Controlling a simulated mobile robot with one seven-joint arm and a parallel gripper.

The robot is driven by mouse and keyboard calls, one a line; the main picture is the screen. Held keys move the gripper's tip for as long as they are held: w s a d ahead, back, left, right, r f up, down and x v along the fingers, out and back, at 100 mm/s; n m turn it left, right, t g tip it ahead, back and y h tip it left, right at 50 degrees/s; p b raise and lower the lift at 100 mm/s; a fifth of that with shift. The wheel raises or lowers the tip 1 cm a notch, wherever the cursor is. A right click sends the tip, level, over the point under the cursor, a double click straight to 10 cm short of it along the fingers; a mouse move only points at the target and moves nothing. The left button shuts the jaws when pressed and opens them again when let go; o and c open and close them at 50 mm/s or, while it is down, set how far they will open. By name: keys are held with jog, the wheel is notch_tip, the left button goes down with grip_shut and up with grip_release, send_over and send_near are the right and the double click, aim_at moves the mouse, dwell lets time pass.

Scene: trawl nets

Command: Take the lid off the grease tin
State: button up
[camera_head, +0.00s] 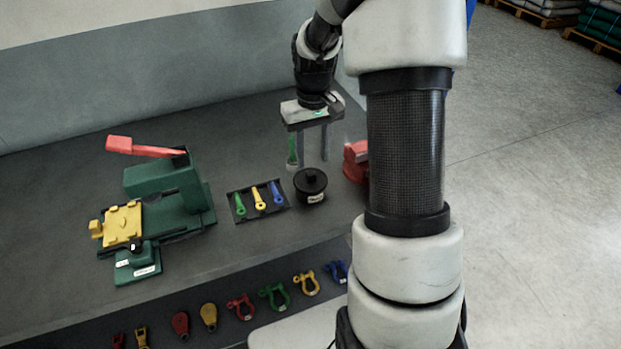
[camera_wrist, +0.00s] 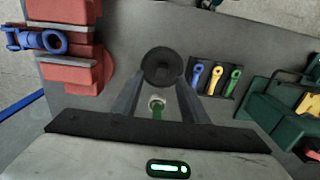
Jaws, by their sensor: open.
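The grease tin (camera_head: 316,198) is a small black round tin with a pale label, upright on the grey bench. Its black lid (camera_head: 310,181) with a raised round knob sits on top. In the wrist view the lid (camera_wrist: 161,64) shows as a dark disc just beyond the fingertips. My gripper (camera_head: 313,162) points down, open and empty, above and slightly behind the tin in the head view. Its two fingers also show in the wrist view (camera_wrist: 160,84), apart, with nothing held between them. I see no contact with the lid.
A green-handled tool (camera_head: 292,152) stands near one finger. A dark tray (camera_head: 243,214) with green, yellow and blue tools lies left of the tin. A green press (camera_head: 170,195) stands farther left. Several coloured shackles line the front.

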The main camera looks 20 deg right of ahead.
aim_at(310, 173)
jog(key=f, duration=0.4)
jog(key=shift+w+a+f, duration=0.15)
jog(key=shift+a+f, duration=0.05)
jog(key=shift+f, duration=0.2)
grip_shut()
